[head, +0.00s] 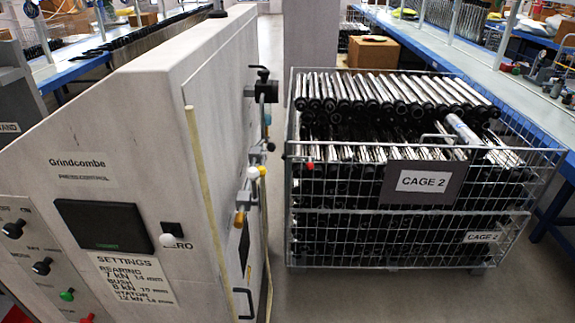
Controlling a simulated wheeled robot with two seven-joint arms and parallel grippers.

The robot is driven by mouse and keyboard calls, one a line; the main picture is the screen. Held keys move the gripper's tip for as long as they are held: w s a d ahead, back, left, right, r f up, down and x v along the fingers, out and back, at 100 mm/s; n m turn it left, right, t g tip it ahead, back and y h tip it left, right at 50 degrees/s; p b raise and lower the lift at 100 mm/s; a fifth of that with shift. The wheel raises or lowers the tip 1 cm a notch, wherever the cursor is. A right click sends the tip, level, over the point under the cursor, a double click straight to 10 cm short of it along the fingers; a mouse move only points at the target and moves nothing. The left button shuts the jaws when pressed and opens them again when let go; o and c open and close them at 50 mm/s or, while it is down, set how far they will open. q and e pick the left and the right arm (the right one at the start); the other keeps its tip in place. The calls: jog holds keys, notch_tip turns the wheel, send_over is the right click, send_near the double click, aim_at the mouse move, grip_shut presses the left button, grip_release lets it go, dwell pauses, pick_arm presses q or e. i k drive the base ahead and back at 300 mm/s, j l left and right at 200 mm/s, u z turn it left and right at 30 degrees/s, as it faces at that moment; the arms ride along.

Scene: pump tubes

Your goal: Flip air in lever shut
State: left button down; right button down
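The grey Grindcombe machine (150,130) fills the left of the head view. Its right side is seen at a steep angle and carries several fittings. A black fitting (262,88) sticks out near the top. Below it are a small white ball-like knob (251,173) and a yellow-tipped part (239,218). I can read no "air in" label, so I cannot tell which of these is the air in lever or how it is set. Neither of my grippers is in view.
A wire cage (408,253) marked CAGE 2, full of metal tubes, stands right of the machine. A narrow strip of grey floor (281,220) lies between them. Control knobs and a dark display (103,225) are on the machine's front. Blue-edged benches (425,45) run behind.

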aim_at(264, 155)
jog(key=i+l+u, duration=0.1)
jog(key=i+l, duration=0.55)
jog(key=l, duration=0.25)
jog(key=i+l+u, duration=0.15)
jog(key=i+l, duration=0.15)
jog(key=l, duration=0.15)
